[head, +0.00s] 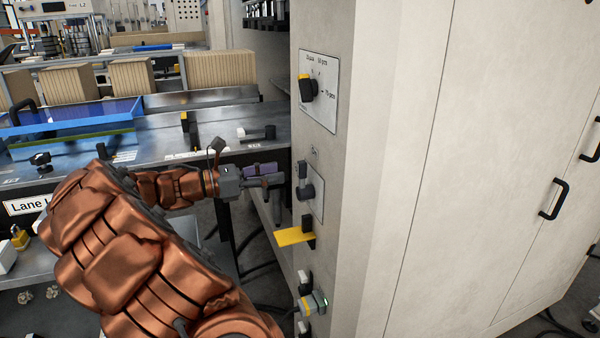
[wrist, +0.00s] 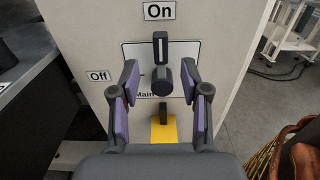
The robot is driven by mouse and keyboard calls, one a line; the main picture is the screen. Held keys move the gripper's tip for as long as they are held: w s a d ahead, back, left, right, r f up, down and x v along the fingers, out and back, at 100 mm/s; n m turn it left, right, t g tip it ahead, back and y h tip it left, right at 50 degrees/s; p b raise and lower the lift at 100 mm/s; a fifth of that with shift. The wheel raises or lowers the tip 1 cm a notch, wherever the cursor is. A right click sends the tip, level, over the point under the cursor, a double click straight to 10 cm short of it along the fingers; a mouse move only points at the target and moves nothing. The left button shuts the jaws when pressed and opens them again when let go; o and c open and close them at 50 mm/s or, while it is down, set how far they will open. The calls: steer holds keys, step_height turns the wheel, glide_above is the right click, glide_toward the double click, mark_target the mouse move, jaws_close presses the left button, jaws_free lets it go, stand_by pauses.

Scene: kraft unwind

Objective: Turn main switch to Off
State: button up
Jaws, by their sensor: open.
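The main switch (wrist: 161,72) is a dark rotary handle on a light plate marked "Main" on the cabinet's narrow face. Its handle stands upright, pointing to the "On" label (wrist: 158,10). The "Off" label (wrist: 98,76) is at its left in the wrist view. In the head view the switch (head: 305,185) is just right of my gripper (head: 272,178). My gripper is open in the wrist view (wrist: 161,88), its purple-padded fingers to the left and right of the switch. I see gaps between the pads and the handle; contact at the fingertips cannot be told.
A rotary selector (head: 308,89) is above. The metal bench (head: 190,140) lies left, and the tall cabinet (head: 430,150) fills the right.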

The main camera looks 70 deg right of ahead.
mark_target(298, 169)
steer(key=x, duration=0.7)
steer(key=shift+s+d, duration=0.1)
steer(key=shift+s, duration=0.05)
jaws_close()
stand_by(0.6)
